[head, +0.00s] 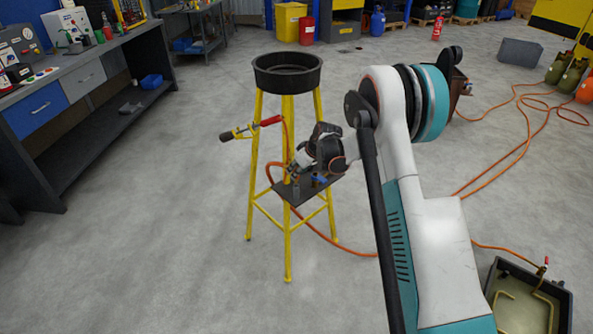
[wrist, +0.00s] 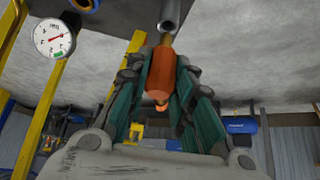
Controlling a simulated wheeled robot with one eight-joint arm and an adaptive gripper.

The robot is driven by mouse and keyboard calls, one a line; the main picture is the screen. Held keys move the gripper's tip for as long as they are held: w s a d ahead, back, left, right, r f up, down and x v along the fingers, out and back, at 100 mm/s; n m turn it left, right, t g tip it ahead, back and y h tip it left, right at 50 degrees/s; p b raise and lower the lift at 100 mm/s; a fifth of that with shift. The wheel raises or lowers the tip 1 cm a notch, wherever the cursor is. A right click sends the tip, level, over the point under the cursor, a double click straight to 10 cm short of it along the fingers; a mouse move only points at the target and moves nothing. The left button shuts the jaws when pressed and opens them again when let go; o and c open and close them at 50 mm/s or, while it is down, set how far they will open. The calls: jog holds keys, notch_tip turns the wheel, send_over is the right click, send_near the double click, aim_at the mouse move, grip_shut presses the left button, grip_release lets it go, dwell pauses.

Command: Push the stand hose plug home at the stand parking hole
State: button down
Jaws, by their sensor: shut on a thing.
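The stand (head: 287,215) is a yellow four-legged frame with a black round pan (head: 287,72) on top and a small dark shelf (head: 320,186) lower down. My gripper (head: 296,172) is over this shelf in the head view. In the wrist view my gripper (wrist: 161,82) is shut on the orange hose plug (wrist: 160,72), with a finger on each side. In the head view, my gripper hides the plug.
A round gauge (wrist: 53,39) shows beside a yellow leg. An orange hose (head: 320,236) runs from the stand across the floor. A workbench (head: 75,110) is at left; the floor between is clear.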

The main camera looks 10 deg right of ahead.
jog(key=shift+f, duration=0.1)
jog(key=shift+f+b, duration=0.35)
jog(key=shift+f+b, duration=1.15)
jog(key=shift+f, duration=0.35)
dwell(1.1)
jog(key=c, duration=1.3)
grip_release()
